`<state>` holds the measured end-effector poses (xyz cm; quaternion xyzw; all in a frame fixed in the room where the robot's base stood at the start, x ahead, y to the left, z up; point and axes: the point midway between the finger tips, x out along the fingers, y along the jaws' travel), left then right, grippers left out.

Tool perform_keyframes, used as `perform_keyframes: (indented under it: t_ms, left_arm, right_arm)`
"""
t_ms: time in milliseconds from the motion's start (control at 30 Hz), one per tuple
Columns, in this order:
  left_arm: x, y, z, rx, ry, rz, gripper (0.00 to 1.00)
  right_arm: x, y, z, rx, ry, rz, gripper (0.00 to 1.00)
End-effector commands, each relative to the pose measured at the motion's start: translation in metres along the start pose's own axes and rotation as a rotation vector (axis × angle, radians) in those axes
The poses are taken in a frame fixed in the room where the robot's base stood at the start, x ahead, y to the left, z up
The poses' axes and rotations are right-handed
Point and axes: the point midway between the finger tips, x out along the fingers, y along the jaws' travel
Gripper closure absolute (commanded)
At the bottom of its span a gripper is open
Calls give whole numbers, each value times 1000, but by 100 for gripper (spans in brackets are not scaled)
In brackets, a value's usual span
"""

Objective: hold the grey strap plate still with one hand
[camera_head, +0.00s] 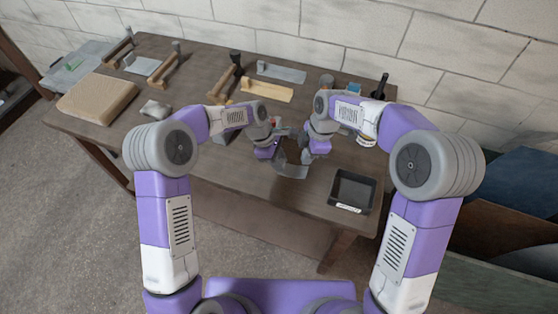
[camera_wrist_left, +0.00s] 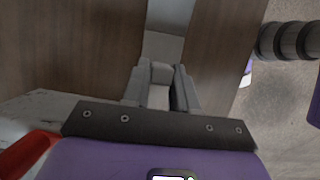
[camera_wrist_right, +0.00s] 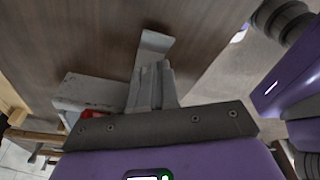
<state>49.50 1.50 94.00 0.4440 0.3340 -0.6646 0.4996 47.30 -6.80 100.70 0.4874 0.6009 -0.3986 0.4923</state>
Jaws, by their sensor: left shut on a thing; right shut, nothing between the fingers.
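The grey strap plate (camera_head: 291,171) is near the front edge of the bench, between my two grippers in the head view. In the left wrist view the strap plate (camera_wrist_left: 163,45) runs up from between the fingers of my left gripper (camera_wrist_left: 160,78), which is shut on it. My right gripper (camera_wrist_right: 157,72) is shut with nothing between its fingers. In the right wrist view the strap plate (camera_wrist_right: 152,48) shows just beyond its fingertips; I cannot tell whether they touch it. The arms hide part of the plate in the head view.
A black tray (camera_head: 352,190) stands right of the plate. A grey block (camera_wrist_right: 88,90) with a red part lies beside my right gripper. Wooden brackets (camera_head: 229,80), a pale wooden piece (camera_head: 267,91) and a tan foam block (camera_head: 98,98) are farther back and left.

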Motion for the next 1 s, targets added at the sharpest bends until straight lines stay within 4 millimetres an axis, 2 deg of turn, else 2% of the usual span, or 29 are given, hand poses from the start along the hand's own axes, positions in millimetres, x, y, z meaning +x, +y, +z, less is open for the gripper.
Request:
perform_keyframes:
  t_ms: [200, 400, 1000]
  left_arm:
    - [0, 0, 0, 0, 0, 1, 100]
    - [0, 0, 0, 0, 0, 1, 100]
    - [0, 0, 0, 0, 0, 1, 100]
  right_arm:
    - [27, -1, 6, 1, 0, -4, 100]
    - [40, 0, 8, 0, 1, -2, 100]
    - [42, 0, 8, -1, 1, -1, 100]
